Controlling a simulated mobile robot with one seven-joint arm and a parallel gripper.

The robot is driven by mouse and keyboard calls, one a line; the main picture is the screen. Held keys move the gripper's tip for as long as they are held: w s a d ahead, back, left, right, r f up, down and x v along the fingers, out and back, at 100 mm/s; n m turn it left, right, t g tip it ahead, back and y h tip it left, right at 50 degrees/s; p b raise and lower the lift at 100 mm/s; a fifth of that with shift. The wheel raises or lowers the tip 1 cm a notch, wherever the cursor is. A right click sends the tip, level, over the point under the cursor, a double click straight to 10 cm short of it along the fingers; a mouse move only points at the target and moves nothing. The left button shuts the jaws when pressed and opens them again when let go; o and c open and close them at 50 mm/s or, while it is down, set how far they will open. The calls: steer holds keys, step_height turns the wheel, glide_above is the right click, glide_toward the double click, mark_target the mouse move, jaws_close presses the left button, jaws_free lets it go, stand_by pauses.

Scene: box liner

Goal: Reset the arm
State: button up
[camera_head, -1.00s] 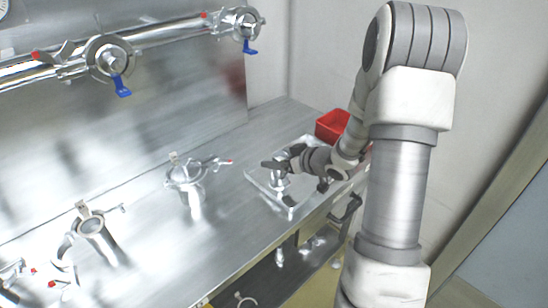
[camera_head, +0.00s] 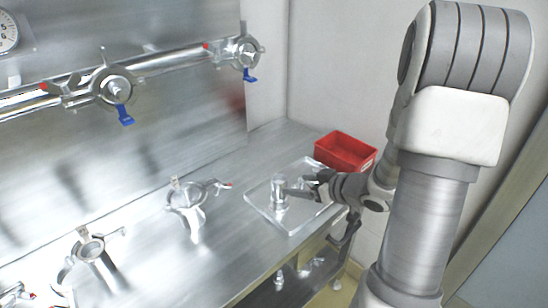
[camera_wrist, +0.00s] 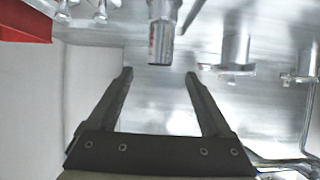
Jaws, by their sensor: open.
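My gripper (camera_head: 302,187) is at the clear tray on the bench, at the right end of the steel worktop. In the wrist view my gripper (camera_wrist: 160,75) is open, with its two dark fingers apart and nothing between them. A metal cylinder (camera_head: 279,192) stands upright on the clear tray (camera_head: 262,212). In the wrist view the cylinder (camera_wrist: 161,35) is beyond the fingertips and apart from them.
A red bin (camera_head: 345,150) sits at the back right of the bench, close to my arm. Metal fittings with clamps (camera_head: 186,196) stand along the worktop to the left. A pipe with blue-handled valves (camera_head: 118,90) runs along the back wall. Objects lie on a lower shelf.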

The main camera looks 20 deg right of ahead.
steer(key=a+r+h, duration=0.5)
steer(key=r+h, duration=0.1)
steer(key=r, duration=0.7)
steer(key=s+a+r+m+g, duration=0.1)
steer(key=s+a+m+g, duration=0.1)
steer(key=s, duration=0.8)
steer(key=s+a+r+m+g+y, duration=0.1)
steer(key=s+a+r+m+g, duration=0.1)
steer(key=s+a, duration=0.5)
steer(key=s+g, duration=0.1)
steer(key=s, duration=0.3)
steer(key=shift+s+m+g+p, duration=0.25)
steer(key=shift+m+g+p, duration=0.05)
steer(key=shift+g+p, duration=0.1)
